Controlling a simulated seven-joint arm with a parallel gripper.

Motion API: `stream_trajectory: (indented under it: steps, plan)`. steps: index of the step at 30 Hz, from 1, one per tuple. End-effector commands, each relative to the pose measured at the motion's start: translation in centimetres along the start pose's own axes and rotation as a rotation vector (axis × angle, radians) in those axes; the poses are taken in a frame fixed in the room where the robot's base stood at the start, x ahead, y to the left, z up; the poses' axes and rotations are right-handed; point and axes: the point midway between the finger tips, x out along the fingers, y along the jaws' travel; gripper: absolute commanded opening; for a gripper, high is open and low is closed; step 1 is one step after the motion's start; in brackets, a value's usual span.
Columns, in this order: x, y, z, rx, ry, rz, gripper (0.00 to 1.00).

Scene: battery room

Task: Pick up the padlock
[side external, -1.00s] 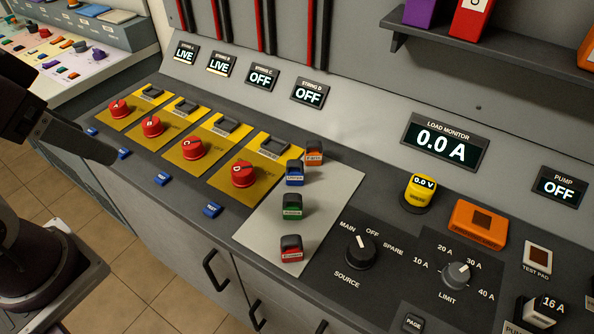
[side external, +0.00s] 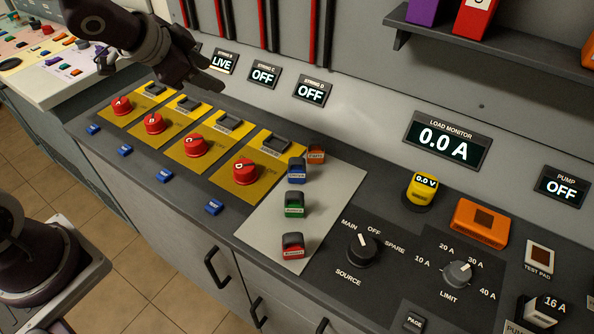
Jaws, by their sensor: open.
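Several small padlock-shaped blocks with dark tops stand on a light grey panel (side external: 262,226) on the console: an orange one (side external: 316,155) at the back, a blue one (side external: 296,172) just in front of it, a green one (side external: 295,205) in the middle and a red one (side external: 293,247) at the front. Their labels are too small to read surely. My gripper (side external: 214,88) is open and seemingly empty, up and left of the blocks, above the back of the yellow switch plates. It hides the leftmost string display.
Red knobs A to D, such as knob D (side external: 245,171), stand on yellow plates left of the blocks. A yellow meter (side external: 421,189), an orange box (side external: 480,228) and a source knob (side external: 364,248) are to the right. A shelf (side external: 490,55) juts out above.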

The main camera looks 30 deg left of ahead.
Motion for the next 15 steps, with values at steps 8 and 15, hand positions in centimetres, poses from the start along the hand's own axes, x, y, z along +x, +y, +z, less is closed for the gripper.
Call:
stream_trajectory:
  steps: [8,15]
  plan:
    - [12.7,12.2,1.7,0.139,0.414,0.538,0.45]
    - [12.2,17.1,2.9,0.065,0.602,0.751,0.45]
